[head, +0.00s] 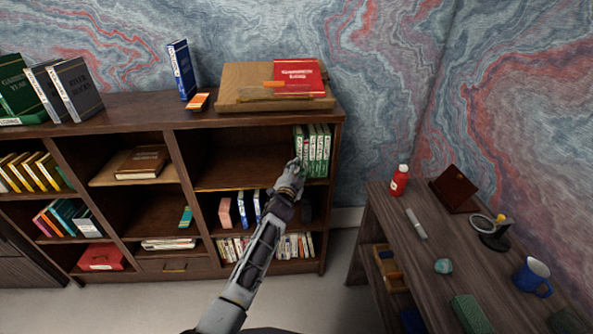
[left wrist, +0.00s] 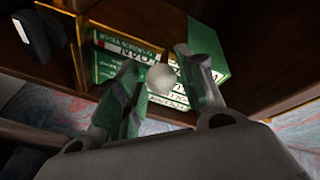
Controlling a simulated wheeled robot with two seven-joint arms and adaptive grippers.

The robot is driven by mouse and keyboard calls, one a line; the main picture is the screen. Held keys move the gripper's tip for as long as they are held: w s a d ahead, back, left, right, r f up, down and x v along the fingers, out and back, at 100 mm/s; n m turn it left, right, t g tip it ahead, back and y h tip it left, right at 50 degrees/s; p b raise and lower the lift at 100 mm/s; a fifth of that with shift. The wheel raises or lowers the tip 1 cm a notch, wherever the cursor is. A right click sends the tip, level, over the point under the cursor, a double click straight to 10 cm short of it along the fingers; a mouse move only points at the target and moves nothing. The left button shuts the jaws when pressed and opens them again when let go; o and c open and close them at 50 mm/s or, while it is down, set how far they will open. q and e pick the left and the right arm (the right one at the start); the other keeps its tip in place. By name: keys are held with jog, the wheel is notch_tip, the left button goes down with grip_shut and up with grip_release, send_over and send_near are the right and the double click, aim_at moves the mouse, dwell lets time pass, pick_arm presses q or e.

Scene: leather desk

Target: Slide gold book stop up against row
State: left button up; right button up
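A short row of green books (head: 316,150) with pale spine lettering stands upright at the right end of the upper shelf; it also shows in the left wrist view (left wrist: 112,64). A thin gold strip (left wrist: 79,50) shows beside the books there; I cannot tell for sure that it is the gold book stop, which I cannot make out clearly in the head view. My left gripper (head: 296,166) is at the front of the row, low on its left side. In the left wrist view its two fingers (left wrist: 160,88) are apart, with a pale round shape between them. My right gripper is not in view.
The shelf floor (head: 240,178) left of the green books is bare. Above, a wooden board (head: 245,78) and a red book (head: 299,77) lie on the bookcase top. A side desk (head: 405,262) at right holds a red bottle (head: 400,181) and a blue mug (head: 533,275).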

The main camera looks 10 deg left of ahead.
pick_arm(q)
jog(key=shift+o, duration=0.3)
jog(key=shift+a, duration=0.2)
jog(key=shift+s+f, duration=0.1)
jog(key=shift+s, duration=0.45)
jog(key=s, duration=1.1)
jog(key=shift+a, duration=0.25)
dwell(0.3)
